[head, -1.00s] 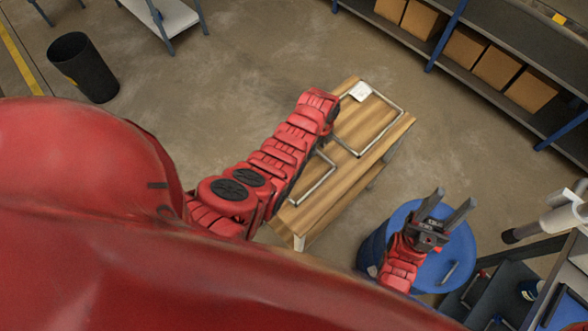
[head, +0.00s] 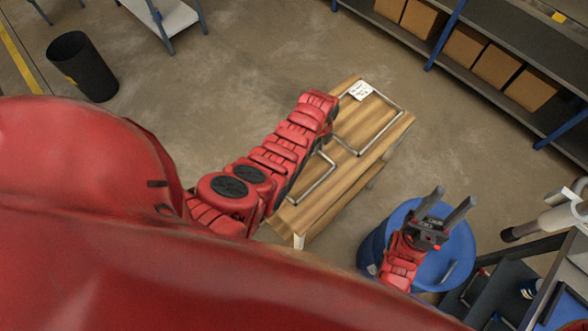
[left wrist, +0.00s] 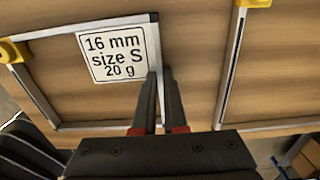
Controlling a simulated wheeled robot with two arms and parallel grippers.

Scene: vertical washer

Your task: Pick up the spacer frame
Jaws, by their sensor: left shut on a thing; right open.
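A thin grey metal spacer frame (left wrist: 33,92) with a yellow corner piece lies on the wooden table top. A white card (left wrist: 112,55) reading "16 mm size S 20 g" is within its outline. My left gripper (left wrist: 167,73) is shut on the frame's right bar in the left wrist view. In the head view my left arm hides its fingertips, and the frame (head: 401,106) shows beyond them on the table. A second, similar frame (left wrist: 233,65) lies to the right in the wrist view. My right gripper (head: 446,204) is open and empty above a blue barrel.
The wooden table (head: 375,128) stands in the middle of the floor. The blue barrel (head: 462,248) is to its right, beside a dark shelf unit. Shelves with cardboard boxes (head: 495,66) are at the upper right. A black bin (head: 82,68) stands at the upper left.

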